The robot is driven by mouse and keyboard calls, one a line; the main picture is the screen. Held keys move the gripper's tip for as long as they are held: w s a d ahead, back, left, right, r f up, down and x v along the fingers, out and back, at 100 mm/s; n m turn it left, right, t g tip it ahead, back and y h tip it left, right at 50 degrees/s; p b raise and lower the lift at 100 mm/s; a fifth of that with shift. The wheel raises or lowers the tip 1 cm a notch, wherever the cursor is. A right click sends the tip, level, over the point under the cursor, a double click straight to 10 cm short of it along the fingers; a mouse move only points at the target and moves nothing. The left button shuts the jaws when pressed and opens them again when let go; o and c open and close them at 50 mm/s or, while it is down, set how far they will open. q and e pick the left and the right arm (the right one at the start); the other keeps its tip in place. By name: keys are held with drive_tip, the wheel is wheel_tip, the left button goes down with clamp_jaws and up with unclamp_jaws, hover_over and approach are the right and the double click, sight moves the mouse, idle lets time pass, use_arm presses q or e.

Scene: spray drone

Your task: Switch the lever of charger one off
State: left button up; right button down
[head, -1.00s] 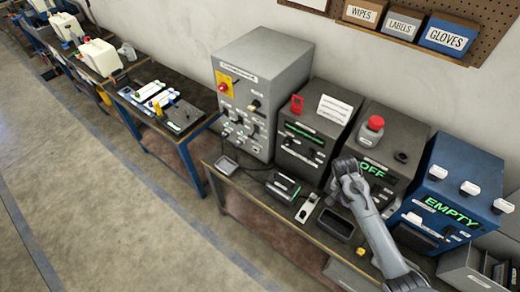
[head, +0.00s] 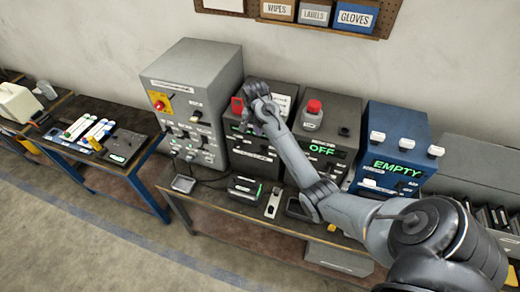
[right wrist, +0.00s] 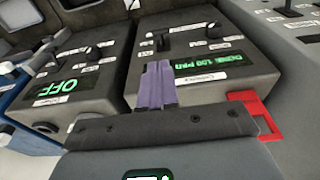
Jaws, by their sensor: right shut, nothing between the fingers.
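Two dark charger-like boxes stand side by side on the bench; their small labels are too small to read, so I cannot tell which is charger one. The left box (head: 248,166) has a red tag (head: 237,106) and a green display. The right box (head: 343,128) has a red button and shows "OFF". My right gripper (head: 258,100) is in front of the left box, covering part of it. In the right wrist view its purple fingers (right wrist: 154,84) are shut and empty, close to that box's panel beside the display. Black levers (right wrist: 160,40) show past the fingertips. My left gripper is out of view.
A grey cabinet (head: 195,82) with a yellow-and-red switch stands left of the boxes. A blue box (head: 397,120) reading "EMPTY" stands at the right. Small devices (head: 244,187) lie along the bench front. Bins (head: 356,15) hang on the wall above.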

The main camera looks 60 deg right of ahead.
drive_tip(key=shift+f, duration=0.15)
drive_tip(key=p, duration=0.3)
approach(261, 153)
drive_tip(key=f, duration=0.3)
drive_tip(key=d+f, duration=0.1)
drive_tip(key=f, duration=0.1)
drive_tip(key=shift+w+f, duration=0.15)
drive_tip(key=shift+f, duration=0.7)
drive_tip(key=shift+d, duration=0.1)
